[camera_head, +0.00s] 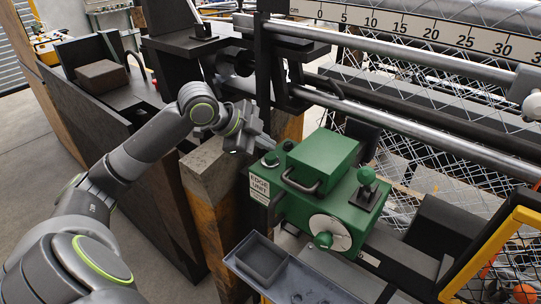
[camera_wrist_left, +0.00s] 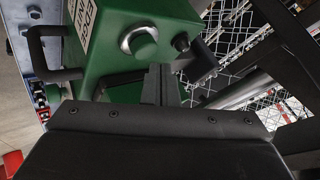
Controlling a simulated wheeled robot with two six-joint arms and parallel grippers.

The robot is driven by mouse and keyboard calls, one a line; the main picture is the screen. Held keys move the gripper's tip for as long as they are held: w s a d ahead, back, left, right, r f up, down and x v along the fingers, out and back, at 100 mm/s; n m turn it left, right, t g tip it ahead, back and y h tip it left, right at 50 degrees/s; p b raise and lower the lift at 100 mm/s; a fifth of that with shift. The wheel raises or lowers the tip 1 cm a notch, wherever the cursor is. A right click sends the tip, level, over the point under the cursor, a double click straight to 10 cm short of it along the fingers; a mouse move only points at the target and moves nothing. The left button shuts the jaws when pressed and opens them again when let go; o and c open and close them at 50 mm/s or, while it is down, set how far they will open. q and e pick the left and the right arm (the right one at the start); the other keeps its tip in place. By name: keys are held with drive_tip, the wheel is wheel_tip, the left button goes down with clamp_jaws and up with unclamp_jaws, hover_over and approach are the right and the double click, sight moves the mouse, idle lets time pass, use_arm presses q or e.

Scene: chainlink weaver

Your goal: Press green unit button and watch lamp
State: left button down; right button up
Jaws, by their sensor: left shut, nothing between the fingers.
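The green unit (camera_head: 318,160) with an "EDGE UNIT" label sits on the machine at centre. In the left wrist view the green unit (camera_wrist_left: 105,30) fills the top left. Its green button (camera_wrist_left: 145,40) in a metal ring is there, with a small black knob (camera_wrist_left: 181,42) to its right. The button (camera_head: 270,160) is small at the unit's left end in the head view. My left gripper (camera_head: 268,143) is shut and empty, close by the button; its fingertips (camera_wrist_left: 160,70) appear just below the button in the wrist view. Contact cannot be told. I cannot make out a lit lamp. My right gripper is out of view.
A dark handle (camera_head: 300,184) and a white dial (camera_head: 328,232) are on the unit's front. A small grey tray (camera_head: 262,262) is below. Metal rails (camera_head: 400,55) and chain-link mesh lie behind. A wooden post (camera_head: 215,195) stands under my left forearm.

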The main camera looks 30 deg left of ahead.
sight(266, 157)
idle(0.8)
use_arm(q)
drive_tip(key=shift+f, duration=0.4)
drive_tip(key=shift+f, duration=0.5)
idle(0.5)
drive_tip(key=shift+r+p, duration=0.7)
drive_tip(key=shift+r, duration=0.2)
drive_tip(key=shift+r, duration=0.1)
drive_tip(key=shift+r+p, duration=0.6)
drive_tip(key=shift+p, duration=0.1)
wheel_tip(266, 157, up, 4)
drive_tip(key=p, duration=0.3)
drive_tip(key=shift+f+p, duration=0.1)
drive_tip(key=shift+p, duration=0.2)
drive_tip(key=shift+f, duration=0.1)
